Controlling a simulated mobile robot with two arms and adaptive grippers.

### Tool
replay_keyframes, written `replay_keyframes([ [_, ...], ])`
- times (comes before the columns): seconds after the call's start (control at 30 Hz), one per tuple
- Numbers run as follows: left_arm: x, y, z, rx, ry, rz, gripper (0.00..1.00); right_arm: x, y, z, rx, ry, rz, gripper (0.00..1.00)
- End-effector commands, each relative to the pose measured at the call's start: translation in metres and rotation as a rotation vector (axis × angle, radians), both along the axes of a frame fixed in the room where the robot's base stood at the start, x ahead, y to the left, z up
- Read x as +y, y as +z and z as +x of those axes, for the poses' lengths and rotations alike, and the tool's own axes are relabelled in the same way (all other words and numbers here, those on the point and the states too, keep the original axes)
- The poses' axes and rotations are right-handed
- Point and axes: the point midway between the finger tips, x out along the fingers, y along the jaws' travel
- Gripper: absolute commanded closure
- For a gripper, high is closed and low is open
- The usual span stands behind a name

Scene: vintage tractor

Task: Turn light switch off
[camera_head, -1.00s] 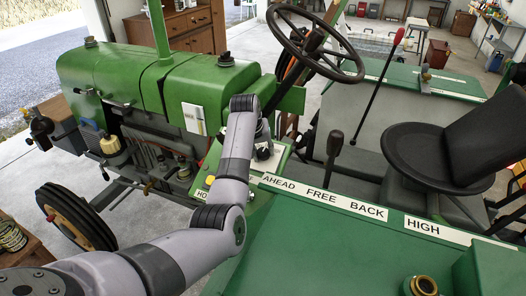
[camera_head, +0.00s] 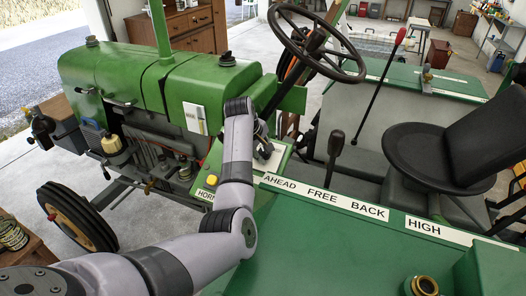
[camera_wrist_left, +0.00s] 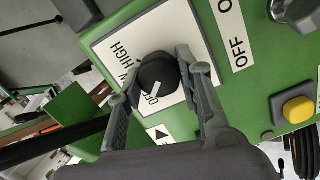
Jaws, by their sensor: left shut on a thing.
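The light switch is a round black knob (camera_wrist_left: 158,75) with a white mark, on a white plate (camera_wrist_left: 190,45) with OFF, LOW and HIGH lettering. The white mark is on the lower side of the knob in the left wrist view, near OFF; its exact setting is hard to tell. My left gripper (camera_wrist_left: 160,82) is shut on the knob, one finger on each side. In the head view my left gripper (camera_head: 264,143) is at the green dash panel, partly hidden by my arm. My right gripper is not seen.
A yellow button (camera_wrist_left: 298,109) and a grey metal knob (camera_wrist_left: 298,14) are on the same green panel. The steering wheel (camera_head: 317,42) stands above and behind my gripper. A black lever (camera_head: 334,147) and the seat (camera_head: 437,157) are to the right.

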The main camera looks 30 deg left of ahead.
Motion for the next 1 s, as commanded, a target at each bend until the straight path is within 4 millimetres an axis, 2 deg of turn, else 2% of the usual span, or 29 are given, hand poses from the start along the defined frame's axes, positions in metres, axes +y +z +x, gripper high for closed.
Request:
replay_keyframes([
  [0.27,0.0005,0.0014,0.0006,-0.006,0.068,-0.033,0.95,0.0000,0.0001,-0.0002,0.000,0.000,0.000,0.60],
  [0.73,0.0006,0.0016,0.0005,-0.007,0.078,-0.040,0.95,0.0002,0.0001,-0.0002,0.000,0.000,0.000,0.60],
  [0.77,0.0006,0.0016,0.0005,-0.007,0.078,-0.040,0.66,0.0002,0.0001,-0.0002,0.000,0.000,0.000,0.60],
  [1.0,0.0004,0.0008,0.0001,-0.005,0.077,-0.040,0.50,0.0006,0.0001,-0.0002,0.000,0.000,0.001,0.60],
])
